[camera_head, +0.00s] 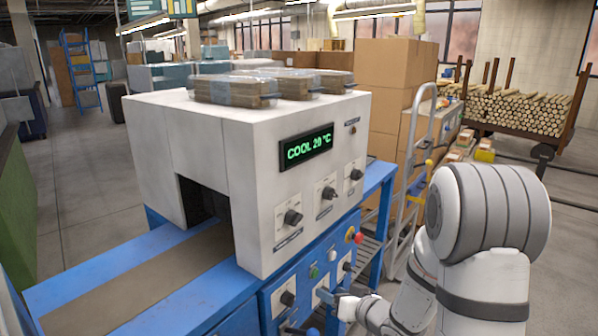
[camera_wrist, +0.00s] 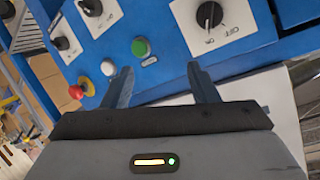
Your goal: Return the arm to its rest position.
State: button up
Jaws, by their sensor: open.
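My gripper (camera_head: 308,314) is at the lower front of the blue control panel (camera_head: 303,275), below the white machine. In the wrist view my gripper (camera_wrist: 160,72) has its two dark fingers spread apart with nothing between them. Past the fingertips are a black knob (camera_wrist: 209,15) on a white off/on plate, a green button (camera_wrist: 140,47) and a white button (camera_wrist: 108,68). A red button (camera_wrist: 77,91) is to the left. I cannot tell whether a fingertip touches the panel. My white arm comes in from the right in the head view.
The white machine (camera_head: 155,130) has a display (camera_head: 306,148) reading COOL 20 °C and wrapped packs (camera_head: 235,88) on top. A belt (camera_head: 150,282) runs into its opening. A hand truck (camera_head: 413,150) and stacked cartons (camera_head: 393,65) stand behind my arm.

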jog(key=s+d+r+m+g+h+p, duration=0.2)
jog(key=s+d+r+h+p, duration=0.3)
jog(key=d+r+h, duration=0.5)
jog(key=s+a+r+g+y+p, duration=0.1)
jog(key=s+r, duration=0.4)
jog(key=s, duration=0.5)
jog(key=s+a+r+g+y+p, duration=0.1)
jog(key=s+a+r+g+p, duration=0.2)
jog(key=s, duration=0.7)
notch_tip(320, 180, up, 3)
jog(key=g, duration=0.2)
jog(key=shift+g, duration=0.4)
